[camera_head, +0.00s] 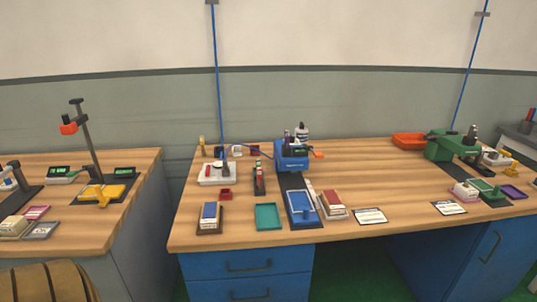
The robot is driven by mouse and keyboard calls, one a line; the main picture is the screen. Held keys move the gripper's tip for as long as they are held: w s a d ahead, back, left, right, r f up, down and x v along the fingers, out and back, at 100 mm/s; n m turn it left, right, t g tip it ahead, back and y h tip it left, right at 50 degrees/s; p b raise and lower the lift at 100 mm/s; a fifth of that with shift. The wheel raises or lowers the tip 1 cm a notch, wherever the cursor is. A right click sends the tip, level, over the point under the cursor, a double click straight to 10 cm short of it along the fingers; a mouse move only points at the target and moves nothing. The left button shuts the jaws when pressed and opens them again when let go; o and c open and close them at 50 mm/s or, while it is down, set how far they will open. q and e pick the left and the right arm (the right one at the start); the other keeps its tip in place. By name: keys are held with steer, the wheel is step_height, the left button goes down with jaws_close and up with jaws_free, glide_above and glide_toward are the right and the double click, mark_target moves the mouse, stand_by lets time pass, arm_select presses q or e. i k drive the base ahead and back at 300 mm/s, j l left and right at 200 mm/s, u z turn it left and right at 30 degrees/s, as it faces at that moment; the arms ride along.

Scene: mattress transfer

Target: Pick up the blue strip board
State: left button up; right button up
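Two flat blue pieces lie on the wooden bench, and I cannot tell which is the strip board. One is a small blue piece (209,211) with a white part, in a dark brown holder near the bench's front left. The other is a larger blue plate (298,205) on a dark mat, with a raised blue part on it, near the front middle. Both are small in the picture and their details are unclear. Neither of my grippers is in view.
A teal tray (268,217) lies between the blue pieces. A stack with a red piece (331,204) stands right of the larger one. A blue machine (291,156) is behind. White cards (370,216) lie to the right. A brown striped thing (47,283) fills the lower left.

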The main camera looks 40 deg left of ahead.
mark_target(209, 220)
steer(key=u, duration=1.8)
